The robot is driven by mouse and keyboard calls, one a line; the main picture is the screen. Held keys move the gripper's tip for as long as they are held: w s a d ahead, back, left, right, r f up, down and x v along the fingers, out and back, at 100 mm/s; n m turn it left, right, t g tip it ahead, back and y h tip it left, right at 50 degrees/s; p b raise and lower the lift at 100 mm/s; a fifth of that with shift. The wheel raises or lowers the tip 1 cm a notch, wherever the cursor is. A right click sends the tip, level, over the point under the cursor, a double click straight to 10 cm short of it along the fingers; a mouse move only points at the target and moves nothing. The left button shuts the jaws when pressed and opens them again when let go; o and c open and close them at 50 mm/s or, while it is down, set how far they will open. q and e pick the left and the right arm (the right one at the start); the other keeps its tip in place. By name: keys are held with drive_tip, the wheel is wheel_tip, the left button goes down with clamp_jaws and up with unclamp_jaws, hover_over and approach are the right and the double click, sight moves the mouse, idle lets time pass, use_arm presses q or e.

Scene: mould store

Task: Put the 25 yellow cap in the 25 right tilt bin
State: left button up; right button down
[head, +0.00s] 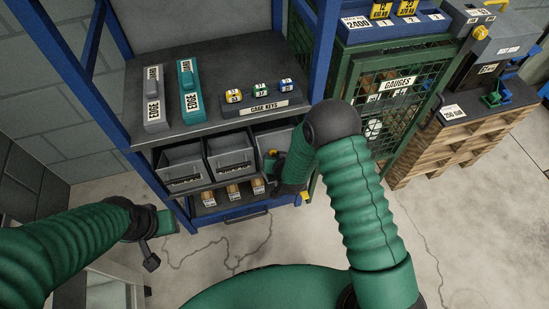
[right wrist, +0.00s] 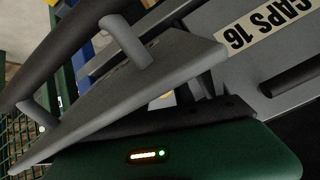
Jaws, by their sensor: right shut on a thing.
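Three grey tilt bins hang in a row under the shelf: left (head: 183,167), middle (head: 228,155) and right (head: 271,137). My right gripper (head: 272,163) is at the front of the right bin, partly hiding it. A small yellow patch (head: 273,153) shows at its fingertips, seemingly the yellow cap; its number cannot be read. In the right wrist view the jaws (right wrist: 165,100) are close to a grey bin front, and the held thing is mostly hidden. A label there (right wrist: 270,25) reads "CAPS 16". My left gripper (head: 165,222) is low at the left; its jaws are unclear.
The shelf top (head: 215,75) holds two "EDGE" cases (head: 155,95) and a "CAGE KEYS" block (head: 260,107). Small boxes (head: 232,191) stand below the bins. A blue upright (head: 325,50) and a green mesh cage (head: 395,85) stand right.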

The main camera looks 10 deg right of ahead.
drive_tip(key=shift+f, duration=0.2)
drive_tip(key=c, duration=1)
unclamp_jaws()
drive_tip(key=shift+o, duration=0.2)
drive_tip(key=p+v, duration=0.2)
drive_tip(key=v, duration=0.3)
drive_tip(key=shift+r, duration=0.1)
drive_tip(key=s+d+r+n+g+p, duration=0.2)
drive_tip(key=s+d+r+g, duration=0.15)
drive_tip(key=s+r, duration=0.65)
drive_tip(key=s+d+r+n+g+p, duration=0.15)
drive_tip(key=s+r+g, duration=0.25)
drive_tip(key=s+r, duration=0.55)
drive_tip(key=w+p+v, duration=0.3)
drive_tip(key=p+v, duration=1.4)
drive_tip(key=p, duration=0.1)
drive_tip(key=shift+r, duration=0.65)
